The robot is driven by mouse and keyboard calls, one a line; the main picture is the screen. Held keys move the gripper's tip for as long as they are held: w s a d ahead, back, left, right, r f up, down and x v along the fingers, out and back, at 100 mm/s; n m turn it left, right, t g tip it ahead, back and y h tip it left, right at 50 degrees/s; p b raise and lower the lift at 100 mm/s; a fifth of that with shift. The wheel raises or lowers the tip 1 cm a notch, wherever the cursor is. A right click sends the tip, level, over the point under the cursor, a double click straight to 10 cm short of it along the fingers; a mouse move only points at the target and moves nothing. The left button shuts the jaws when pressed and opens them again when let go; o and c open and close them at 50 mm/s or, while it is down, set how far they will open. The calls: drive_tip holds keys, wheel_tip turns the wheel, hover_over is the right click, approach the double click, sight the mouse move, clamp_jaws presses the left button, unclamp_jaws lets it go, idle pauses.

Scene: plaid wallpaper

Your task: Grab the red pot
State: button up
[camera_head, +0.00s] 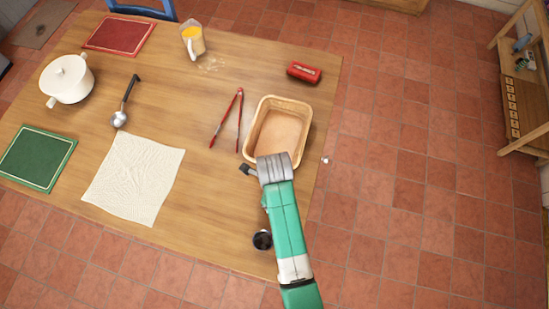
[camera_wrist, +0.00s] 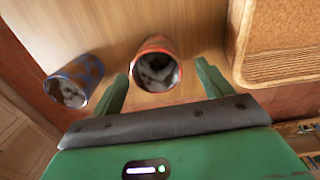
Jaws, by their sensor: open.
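The red pot (camera_wrist: 155,62) is a small cylinder with an orange-red rim and a pale, mottled inside, lying in the wrist view with its mouth towards me. My gripper (camera_wrist: 163,72) is open, with one green finger to each side of the red pot in the picture. I cannot tell how far the pot is from the fingers or whether it touches them. In the head view my gripper (camera_head: 250,169) is mostly hidden behind my wrist, and I cannot make out the red pot there.
A blue-and-brown pot (camera_wrist: 75,82) is left of the red one. A tan basket (camera_head: 301,140) is beside my wrist; its rim shows right in the wrist view (camera_wrist: 236,62). A dark round pot (camera_head: 262,240) is beside my arm. Red tongs (camera_head: 238,100) lie left of the basket.

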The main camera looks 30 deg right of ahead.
drive_tip(key=f, duration=0.1)
drive_tip(key=f+b, duration=0.1)
drive_tip(key=f, duration=0.2)
drive_tip(key=shift+a+f, duration=0.3)
drive_tip(key=shift+f, duration=0.35)
drive_tip(key=shift+c, duration=0.5)
drive_tip(key=c, duration=1)
